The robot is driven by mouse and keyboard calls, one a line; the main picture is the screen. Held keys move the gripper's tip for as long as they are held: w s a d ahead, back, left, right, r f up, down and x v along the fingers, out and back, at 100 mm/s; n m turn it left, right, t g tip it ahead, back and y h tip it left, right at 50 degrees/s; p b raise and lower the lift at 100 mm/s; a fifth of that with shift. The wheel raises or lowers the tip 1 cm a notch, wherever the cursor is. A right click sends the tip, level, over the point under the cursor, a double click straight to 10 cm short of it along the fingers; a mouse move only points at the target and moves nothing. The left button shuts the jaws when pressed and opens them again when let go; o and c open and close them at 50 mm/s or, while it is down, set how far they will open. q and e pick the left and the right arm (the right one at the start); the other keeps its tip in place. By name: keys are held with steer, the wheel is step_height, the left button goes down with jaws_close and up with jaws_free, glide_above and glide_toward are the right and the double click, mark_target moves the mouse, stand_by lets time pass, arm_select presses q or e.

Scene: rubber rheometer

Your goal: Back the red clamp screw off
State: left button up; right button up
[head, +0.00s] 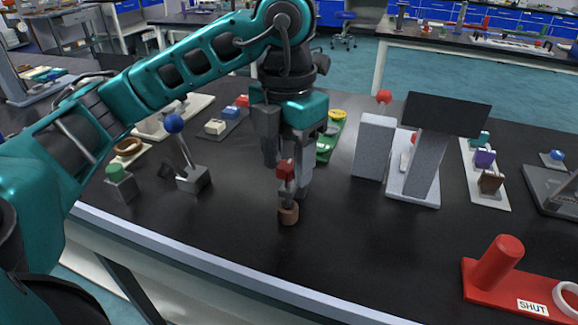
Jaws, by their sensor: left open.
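My left gripper (287,178) points down over the middle of the black bench, its two grey fingers apart. A small red block (285,169) on a grey piece shows at the fingers, above a short brown cylinder (288,214) on the bench. I cannot tell whether the fingers touch the red block. A red ball knob (384,97) shows at the top of a grey upright block to the right. Which red part is the clamp screw is not clear. My right gripper is out of view.
A blue-knobbed lever (174,124) and a green-topped block (115,174) stand to the left. A grey stand with a dark panel (445,115) stands to the right. A red base marked SHUT (515,285) lies front right. The front middle of the bench is clear.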

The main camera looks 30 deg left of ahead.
arm_select(q)
steer(key=m+b, duration=0.1)
steer(key=m, duration=1.2)
steer(key=shift+m+b, duration=0.3)
steer(key=shift+b, duration=0.1)
steer(key=shift+c, duration=0.2)
steer(key=c, duration=0.9)
steer(key=shift+o, duration=0.2)
steer(key=n, duration=0.4)
steer(key=shift+n, duration=0.4)
steer(key=shift+p, duration=0.3)
